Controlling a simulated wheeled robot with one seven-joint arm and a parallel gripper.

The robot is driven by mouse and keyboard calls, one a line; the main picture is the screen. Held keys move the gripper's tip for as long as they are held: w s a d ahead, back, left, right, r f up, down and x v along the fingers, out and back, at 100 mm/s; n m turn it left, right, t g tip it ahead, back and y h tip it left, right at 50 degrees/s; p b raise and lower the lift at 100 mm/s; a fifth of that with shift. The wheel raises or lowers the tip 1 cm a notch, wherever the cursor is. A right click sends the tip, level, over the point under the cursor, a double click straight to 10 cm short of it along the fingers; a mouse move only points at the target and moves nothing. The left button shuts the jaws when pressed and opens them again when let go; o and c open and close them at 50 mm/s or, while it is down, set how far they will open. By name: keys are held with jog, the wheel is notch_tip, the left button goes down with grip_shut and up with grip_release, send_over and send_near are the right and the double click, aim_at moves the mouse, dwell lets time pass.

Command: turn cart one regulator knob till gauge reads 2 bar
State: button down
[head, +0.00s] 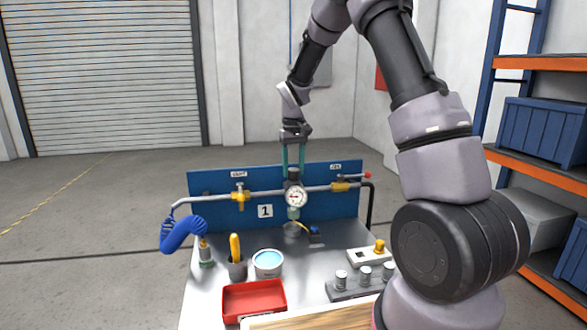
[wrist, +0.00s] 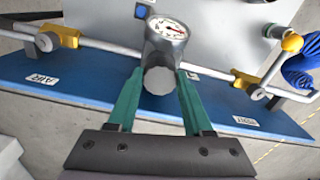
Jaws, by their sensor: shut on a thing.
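The cart (head: 206,300) has a blue back panel (head: 215,213) and a plate marked 1 (head: 265,211). On the panel's pipe sits the regulator, with its dark knob (head: 293,174) on top and a round white gauge (head: 296,197) below. My gripper (head: 293,163) reaches down from above, its teal fingers on either side of the knob. In the wrist view my gripper (wrist: 159,76) is shut on the grey faceted knob (wrist: 159,83). The gauge (wrist: 167,28) shows just beyond the knob; its needle is too small to read surely.
Yellow valves (head: 240,195) (head: 340,187) sit on the pipe either side of the regulator. A blue coiled hose (head: 183,234) hangs at the left. A red tray (head: 254,299), a can (head: 268,263) and grey fittings (head: 363,281) stand on the cart. Shelves (head: 538,155) are at right.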

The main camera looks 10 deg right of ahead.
aim_at(294, 169)
jog(key=shift+c, duration=1.5)
grip_release()
notch_tip(294, 169, up, 11)
jog(key=s+d+r+m+t+y, duration=0.1)
jog(key=s+d+r+m+t, duration=0.1)
jog(key=s+r, duration=0.5)
jog(key=s+d+r+m+t, duration=0.1)
jog(key=s+d+r+t, duration=0.1)
jog(key=s+r, duration=0.5)
jog(key=s+d+f+m+t, duration=0.1)
jog(key=s, duration=0.7)
jog(key=s+d+f+m+t+y, duration=0.1)
jog(key=s+m+t, duration=0.1)
jog(key=s, duration=0.6)
jog(key=shift+f, duration=0.35)
